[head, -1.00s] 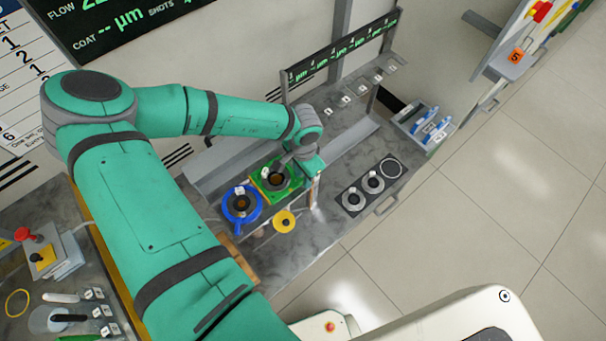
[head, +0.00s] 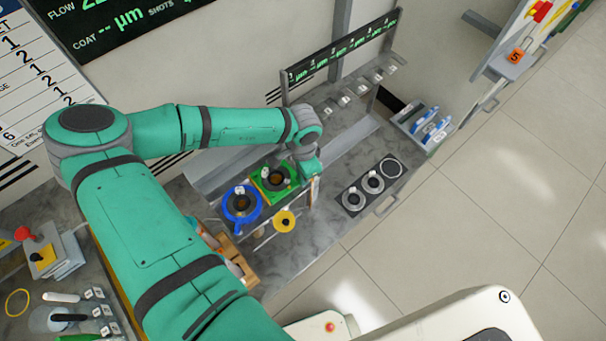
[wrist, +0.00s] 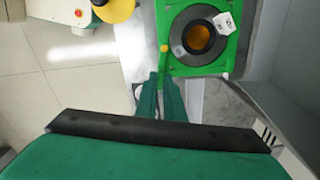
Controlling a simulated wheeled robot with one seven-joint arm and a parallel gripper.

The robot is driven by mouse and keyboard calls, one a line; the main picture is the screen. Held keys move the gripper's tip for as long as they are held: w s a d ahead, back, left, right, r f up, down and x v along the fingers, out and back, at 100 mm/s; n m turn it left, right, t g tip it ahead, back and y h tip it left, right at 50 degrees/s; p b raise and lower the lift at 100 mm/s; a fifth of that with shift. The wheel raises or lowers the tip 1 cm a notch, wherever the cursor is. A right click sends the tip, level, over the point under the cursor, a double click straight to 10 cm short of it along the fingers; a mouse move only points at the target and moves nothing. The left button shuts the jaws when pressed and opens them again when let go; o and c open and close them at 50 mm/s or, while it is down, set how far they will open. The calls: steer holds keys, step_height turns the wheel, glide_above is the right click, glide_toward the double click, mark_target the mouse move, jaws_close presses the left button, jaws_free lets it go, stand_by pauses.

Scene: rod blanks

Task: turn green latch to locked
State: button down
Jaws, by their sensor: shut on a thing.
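The green fixture (head: 268,186) stands on the bench beside the blue one, with a dark ring and an amber centre in it. In the wrist view the green fixture (wrist: 230,62) fills the upper right, with a small white tag on its ring. A thin green latch with a yellow dot (wrist: 163,48) lies along its left edge. My gripper (wrist: 161,82) is shut on the latch's near end, its teal fingers hiding most of the grip. In the head view my gripper (head: 312,182) is at the right side of the green fixture. I cannot read the latch's position marking.
The blue fixture (head: 230,213) is left of the green one, with a yellow disc (head: 284,221) in front. A dark holder with rings (head: 354,199) lies to the right. A grey wall (wrist: 262,40) stands close right of the green fixture in the wrist view.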

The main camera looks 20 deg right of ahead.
steer(key=m, duration=0.6)
steer(key=shift+w+m, duration=0.1)
steer(key=shift+m, duration=0.4)
steer(key=shift+a, duration=0.1)
steer(key=c, duration=1.9)
jaws_free()
steer(key=shift+o, duration=0.2)
step_height(320, 180, up, 11)
steer(key=shift+w+f, duration=0.15)
